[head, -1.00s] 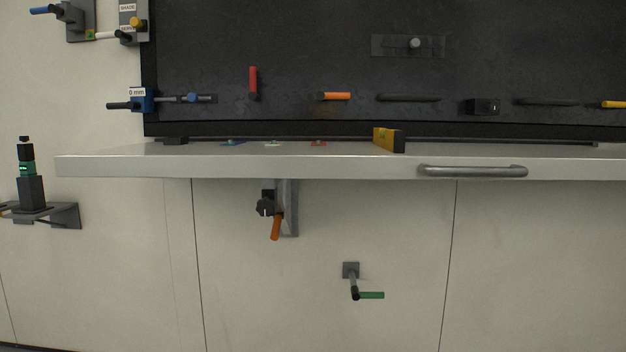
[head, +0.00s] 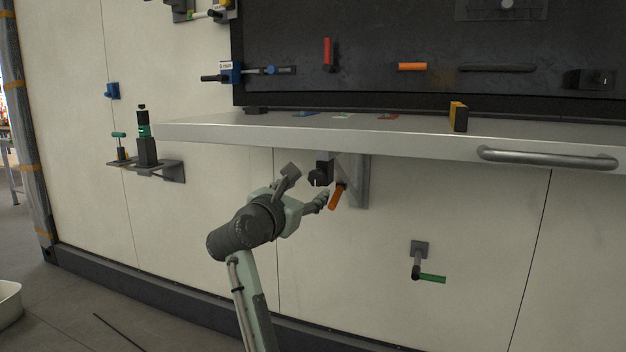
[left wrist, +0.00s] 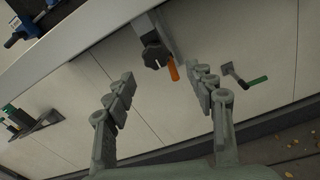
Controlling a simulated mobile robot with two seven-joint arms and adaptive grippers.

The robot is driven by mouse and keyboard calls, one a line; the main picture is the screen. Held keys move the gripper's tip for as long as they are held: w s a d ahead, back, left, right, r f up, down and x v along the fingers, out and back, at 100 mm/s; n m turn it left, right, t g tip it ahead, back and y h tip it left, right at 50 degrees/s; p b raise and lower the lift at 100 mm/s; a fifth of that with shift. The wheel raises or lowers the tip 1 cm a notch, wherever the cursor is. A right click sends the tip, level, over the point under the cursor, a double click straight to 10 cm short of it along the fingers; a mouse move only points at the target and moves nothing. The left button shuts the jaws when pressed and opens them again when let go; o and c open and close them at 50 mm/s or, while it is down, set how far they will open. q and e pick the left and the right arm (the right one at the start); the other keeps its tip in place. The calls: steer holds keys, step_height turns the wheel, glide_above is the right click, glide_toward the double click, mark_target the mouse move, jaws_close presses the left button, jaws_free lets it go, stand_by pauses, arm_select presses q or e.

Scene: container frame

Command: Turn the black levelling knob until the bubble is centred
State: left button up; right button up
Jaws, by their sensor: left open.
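The black levelling knob (head: 318,178) hangs under the left part of the grey shelf (head: 400,146), in front of a bracket, with an orange handle (head: 336,197) just below it. My left gripper (head: 305,187) is open and empty, just left of and below the knob in the head view. In the left wrist view the knob (left wrist: 155,55) shows beyond the open fingertips (left wrist: 163,79), between them and apart from both. A yellow and black block (head: 458,116), perhaps the level, stands on the shelf. No bubble can be made out. My right gripper is out of view.
A green-handled crank (head: 430,278) sticks out of the wall at lower right. A grey bar handle (head: 548,158) runs along the shelf front. A small wall shelf (head: 160,170) holds a dark and green device at left. The wall below is mostly bare.

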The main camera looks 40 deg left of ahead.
mark_target(316, 178)
arm_select(q)
steer(key=shift+n, duration=0.4)
steer(key=x, duration=0.4)
steer(key=r+x, duration=0.1)
steer(key=x, duration=0.2)
steer(key=shift+s+a, duration=0.1)
steer(key=shift+a, duration=0.05)
steer(key=shift+w+a, duration=0.1)
steer(key=shift+w, duration=0.25)
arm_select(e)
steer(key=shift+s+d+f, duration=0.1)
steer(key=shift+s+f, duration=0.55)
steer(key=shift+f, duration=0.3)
arm_select(q)
steer(key=shift+c, duration=0.6)
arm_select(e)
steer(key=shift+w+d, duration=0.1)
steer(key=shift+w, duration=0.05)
arm_select(q)
steer(key=c, duration=1)
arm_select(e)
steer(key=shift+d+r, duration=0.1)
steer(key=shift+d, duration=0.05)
arm_select(q)
steer(key=shift+c, duration=0.2)
